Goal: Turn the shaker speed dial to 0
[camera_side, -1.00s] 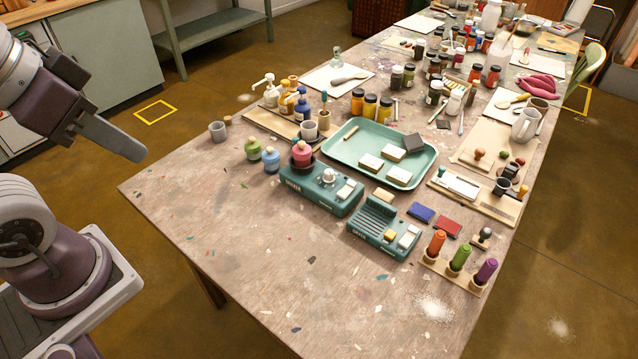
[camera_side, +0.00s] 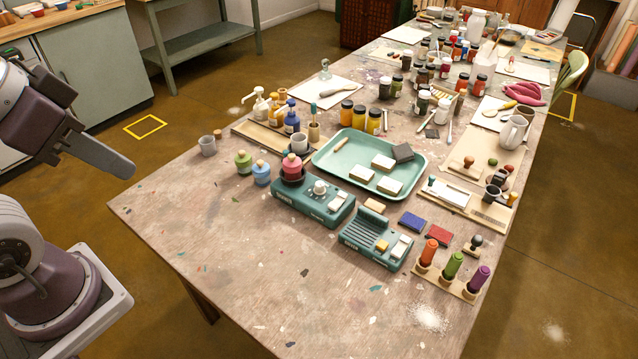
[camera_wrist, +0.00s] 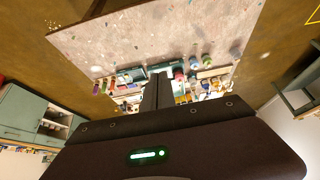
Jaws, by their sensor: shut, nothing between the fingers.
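The shaker is a teal box (camera_side: 310,207) near the middle of the wooden table in the side view. Its pale round dial (camera_side: 320,187) stands on top, but its setting is too small to read. A pink bottle (camera_side: 291,167) stands in a dark holder at the shaker's left end. My gripper (camera_side: 131,172) is shut and empty at the left in the side view, off the table's left edge and well apart from the shaker. In the wrist view my closed fingers (camera_wrist: 158,77) point toward the table and hide part of the things there.
A second teal device (camera_side: 372,243) stands right of the shaker. Green (camera_side: 243,163) and blue (camera_side: 261,172) bottles stand to its left, and a mint tray (camera_side: 346,172) lies behind. Orange, green and purple sticks stand in a wooden holder (camera_side: 441,283). The table's front left (camera_side: 215,235) is largely clear.

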